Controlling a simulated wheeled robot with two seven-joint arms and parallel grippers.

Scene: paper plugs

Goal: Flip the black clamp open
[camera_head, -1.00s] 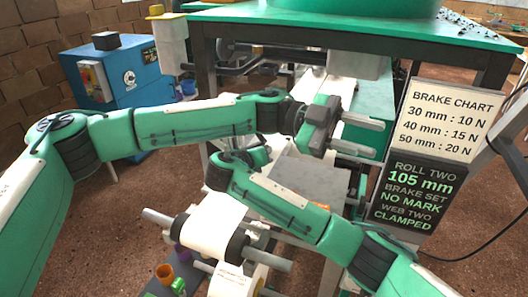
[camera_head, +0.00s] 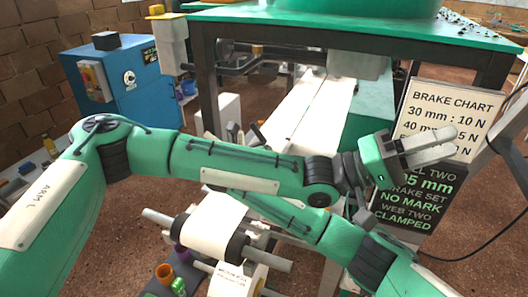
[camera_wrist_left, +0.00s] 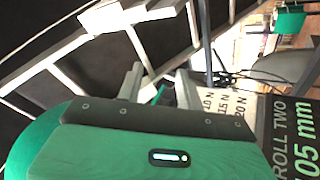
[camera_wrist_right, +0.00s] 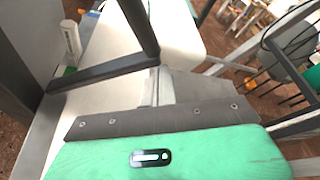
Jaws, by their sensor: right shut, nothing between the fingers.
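I cannot pick out the black clamp for certain. Small dark and grey parts (camera_head: 257,132) show beside the white web (camera_head: 300,108) in the head view, partly hidden by my left arm. My left gripper (camera_head: 452,143) is open and empty, in front of the signs; its two fingers stand apart in the left wrist view (camera_wrist_left: 158,87). My right gripper's fingers (camera_wrist_right: 155,88) are shut and empty in the right wrist view, close to dark bars (camera_wrist_right: 105,72) over a pale surface. In the head view my left arm hides much of my right forearm.
A brake chart (camera_head: 454,100) and a black sign (camera_head: 410,205) reading "web two clamped" stand at the right. A paper roll (camera_head: 212,228) sits in front. The green-topped table (camera_head: 345,20) spans the back, and a blue cabinet (camera_head: 112,80) stands at left.

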